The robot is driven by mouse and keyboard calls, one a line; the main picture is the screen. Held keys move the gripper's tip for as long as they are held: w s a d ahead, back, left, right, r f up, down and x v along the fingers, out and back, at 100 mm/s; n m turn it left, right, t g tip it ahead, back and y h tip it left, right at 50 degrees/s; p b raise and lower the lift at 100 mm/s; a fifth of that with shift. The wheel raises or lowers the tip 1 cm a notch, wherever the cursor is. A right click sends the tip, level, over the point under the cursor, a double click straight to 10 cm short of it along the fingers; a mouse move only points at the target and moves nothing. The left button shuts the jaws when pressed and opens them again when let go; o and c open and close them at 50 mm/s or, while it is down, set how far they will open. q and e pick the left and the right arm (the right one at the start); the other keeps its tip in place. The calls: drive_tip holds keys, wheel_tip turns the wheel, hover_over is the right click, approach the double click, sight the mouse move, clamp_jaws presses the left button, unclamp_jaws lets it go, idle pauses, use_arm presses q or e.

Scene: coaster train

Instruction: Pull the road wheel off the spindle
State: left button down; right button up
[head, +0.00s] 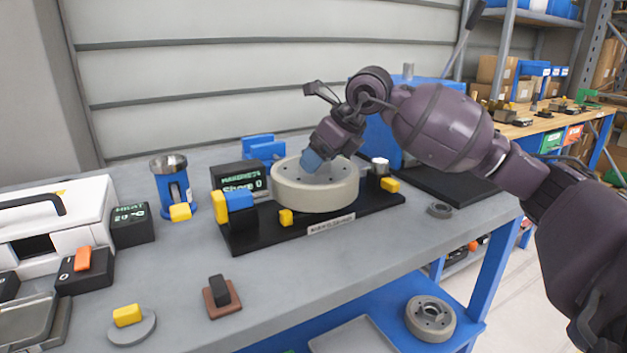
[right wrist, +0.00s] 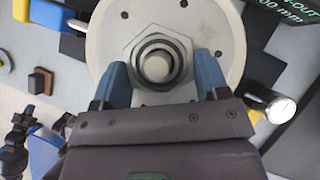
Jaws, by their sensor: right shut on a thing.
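The road wheel (head: 298,197), a thick cream disc, lies flat on the black fixture (head: 262,238) on the bench; it also fills the top of the right wrist view (right wrist: 215,30). The round metal spindle end (right wrist: 155,66) shows at its centre, inside dark rings and a hexagonal hub (right wrist: 124,58). My right gripper (head: 313,160) reaches down onto the wheel's middle. In the right wrist view its blue fingers (right wrist: 161,80) are shut on the wheel's hub, one on each side. Whether the wheel has lifted off its seat cannot be told.
A blue cylindrical stand (head: 172,188) and a black display (head: 240,177) stand left of and behind the wheel. A small dark ring (head: 440,210) lies to its right. A similar wheel (head: 447,329) lies on the lower shelf.

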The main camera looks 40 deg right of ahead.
use_arm(q)
drive_tip(key=shift+w+r, duration=0.15)
drive_tip(key=shift+r, duration=0.1)
use_arm(e)
drive_tip(key=shift+r, duration=0.3)
